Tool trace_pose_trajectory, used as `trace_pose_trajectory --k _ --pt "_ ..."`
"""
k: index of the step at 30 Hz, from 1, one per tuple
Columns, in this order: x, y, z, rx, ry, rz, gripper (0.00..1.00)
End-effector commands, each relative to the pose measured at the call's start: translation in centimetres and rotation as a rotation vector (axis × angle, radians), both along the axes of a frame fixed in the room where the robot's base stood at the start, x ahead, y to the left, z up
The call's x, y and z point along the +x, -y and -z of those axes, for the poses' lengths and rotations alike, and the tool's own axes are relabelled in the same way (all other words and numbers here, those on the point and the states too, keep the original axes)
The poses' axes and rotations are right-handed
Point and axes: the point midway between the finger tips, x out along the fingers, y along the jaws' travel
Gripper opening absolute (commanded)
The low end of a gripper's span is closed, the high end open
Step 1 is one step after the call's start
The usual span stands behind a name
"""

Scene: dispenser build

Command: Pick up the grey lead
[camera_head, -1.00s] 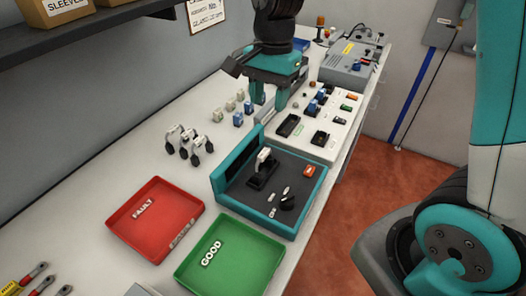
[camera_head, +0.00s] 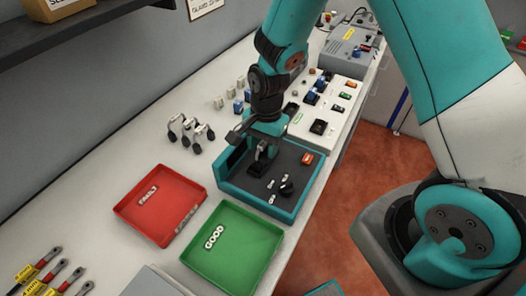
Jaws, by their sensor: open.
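Several short looped leads (camera_head: 190,132) with pale bodies and dark ends stand on the white bench, left of the teal tray. I cannot tell which is the grey lead. My gripper (camera_head: 262,147) is open and points down over the back part of the teal tray (camera_head: 262,207). It is to the right of the leads and apart from them. Below it is a black block (camera_head: 262,167) in the tray, which the gripper partly hides. I cannot tell whether they touch.
A red FAULT tray (camera_head: 160,207) and a green GOOD tray (camera_head: 232,247) lie in front. The teal tray also holds an orange part (camera_head: 307,158) and a black piece (camera_head: 287,188). Small white and blue blocks (camera_head: 238,106) stand behind. A dark shelf (camera_head: 90,40) overhangs the left.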

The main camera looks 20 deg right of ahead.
Motion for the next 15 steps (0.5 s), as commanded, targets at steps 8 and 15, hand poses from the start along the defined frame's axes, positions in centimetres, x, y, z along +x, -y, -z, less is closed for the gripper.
trace_pose_trajectory --k 8,15 --pt "-0.1 -0.2 1.7 0.0 0.002 -0.001 0.46" --pt "-0.1 -0.2 1.7 0.001 0.001 0.0 0.2"
